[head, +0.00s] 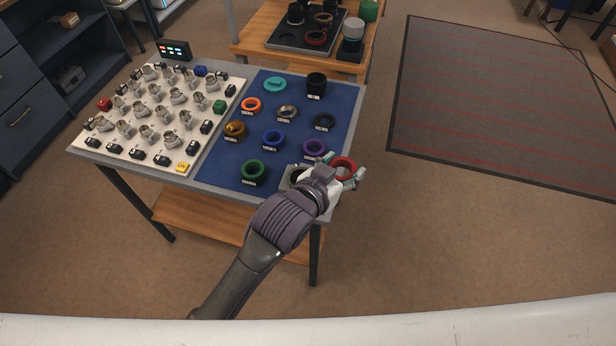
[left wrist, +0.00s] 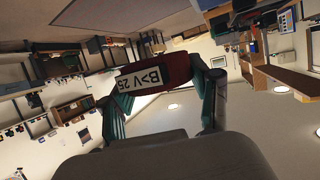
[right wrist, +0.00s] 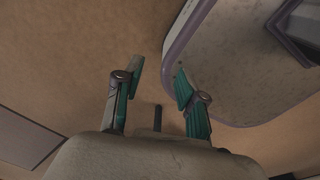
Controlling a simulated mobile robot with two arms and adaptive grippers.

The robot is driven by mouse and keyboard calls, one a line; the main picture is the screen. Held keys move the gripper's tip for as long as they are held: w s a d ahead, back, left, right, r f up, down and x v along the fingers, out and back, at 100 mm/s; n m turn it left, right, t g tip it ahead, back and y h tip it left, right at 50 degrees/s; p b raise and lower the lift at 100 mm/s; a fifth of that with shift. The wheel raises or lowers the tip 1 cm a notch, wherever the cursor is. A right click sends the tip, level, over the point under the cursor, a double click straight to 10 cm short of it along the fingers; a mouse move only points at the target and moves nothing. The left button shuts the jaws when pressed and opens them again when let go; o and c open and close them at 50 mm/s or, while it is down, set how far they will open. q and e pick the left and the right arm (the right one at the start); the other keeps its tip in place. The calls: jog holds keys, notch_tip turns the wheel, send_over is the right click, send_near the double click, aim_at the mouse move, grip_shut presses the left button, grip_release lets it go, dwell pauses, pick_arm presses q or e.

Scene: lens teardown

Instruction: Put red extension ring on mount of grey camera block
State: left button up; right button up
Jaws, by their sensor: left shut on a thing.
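The red extension ring (head: 345,162) is held in my left gripper (head: 343,168) at the right front corner of the parts table, in the head view. In the left wrist view the ring (left wrist: 190,58) sits between both fingers, with a white label reading "B>V 25" towards the camera. A light grey block with a dark round opening, apparently the grey camera block (head: 289,175), stands on the mat's front edge. My left wrist hides much of it; the ring is apart, to its right. My right gripper (right wrist: 160,75) is open and empty over bare floor in its wrist view.
The blue mat (head: 222,160) carries several rings: green (head: 254,171), purple (head: 314,148), blue (head: 273,139), orange (head: 251,104) and others. A white board (head: 140,152) with several metal mounts lies to the left. A wooden table (head: 262,35) stands behind. Floor is clear on the right.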

aim_at(301, 171)
pick_arm(q)
jog(key=w+a+f, duration=0.4)
jog(key=a, duration=0.1)
jog(key=w+a+f+p, duration=0.1)
jog(key=w+a+f, duration=0.1)
jog(key=a, duration=0.1)
jog(key=shift+w+a, duration=0.1)
jog(key=shift+w, duration=0.25)
jog(key=shift+w+a+f, duration=0.1)
jog(key=shift+f, duration=0.05)
notch_tip(301, 171, down, 3)
jog(key=shift+f, duration=0.45)
pick_arm(e)
jog(key=shift+w+a+r, duration=0.55)
jog(key=shift+w+r, duration=0.15)
jog(key=shift+r, duration=0.15)
pick_arm(q)
jog(key=shift+f, duration=0.15)
pick_arm(e)
jog(key=shift+w+f, duration=0.1)
pick_arm(q)
jog(key=o, duration=1.2)
